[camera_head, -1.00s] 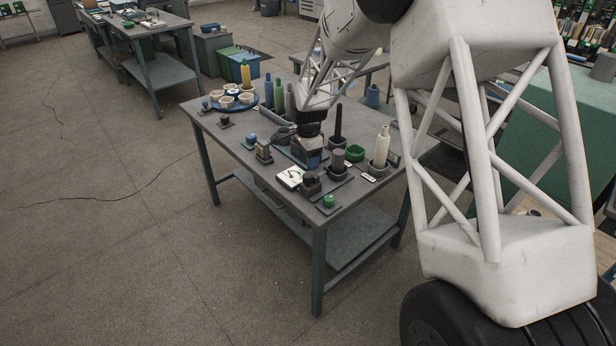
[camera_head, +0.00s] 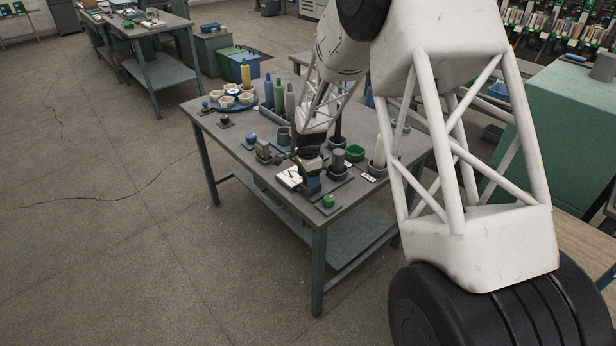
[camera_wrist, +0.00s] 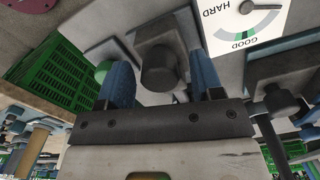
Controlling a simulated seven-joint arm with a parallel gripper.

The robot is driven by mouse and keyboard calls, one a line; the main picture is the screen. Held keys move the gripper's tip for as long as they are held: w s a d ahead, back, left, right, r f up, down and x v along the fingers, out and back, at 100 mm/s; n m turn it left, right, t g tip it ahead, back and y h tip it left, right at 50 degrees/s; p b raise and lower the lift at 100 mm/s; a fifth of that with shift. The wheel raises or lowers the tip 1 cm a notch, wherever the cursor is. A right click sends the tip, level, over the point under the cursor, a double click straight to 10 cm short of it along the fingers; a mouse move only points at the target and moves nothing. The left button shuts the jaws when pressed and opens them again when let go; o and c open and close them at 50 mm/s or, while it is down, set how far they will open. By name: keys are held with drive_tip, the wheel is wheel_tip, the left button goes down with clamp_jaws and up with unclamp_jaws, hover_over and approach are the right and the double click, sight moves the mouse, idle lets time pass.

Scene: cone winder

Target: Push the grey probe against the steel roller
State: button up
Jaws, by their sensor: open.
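My gripper (camera_wrist: 160,75) points down at the table, its two blue fingers apart. Between them in the wrist view is a dark grey block with a round knob (camera_wrist: 158,68), which looks like the grey probe. Contact with either finger cannot be told. In the head view my gripper (camera_head: 310,184) covers this block. A grey upright cylinder (camera_head: 338,160) stands just behind and right of it; it may be the steel roller, but I cannot tell for sure. A white dial marked HARD and GOOD (camera_wrist: 247,22) lies beside the block; it also shows in the head view (camera_head: 288,178).
A green knob (camera_head: 328,201) sits in front right of my gripper. A green ring (camera_head: 355,153), a cream cone (camera_head: 379,150) and a dark post (camera_head: 338,126) stand behind it. Bottles (camera_head: 279,97) and a blue tray of cups (camera_head: 218,102) fill the back left of the table (camera_head: 240,150).

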clamp_jaws()
drive_tip(key=shift+w+d+f, duration=0.1)
drive_tip(key=shift+w+d, duration=1)
drive_tip(key=shift+d, duration=0.15)
unclamp_jaws()
drive_tip(key=shift+a+r, duration=0.1)
drive_tip(key=shift+r, duration=3.85)
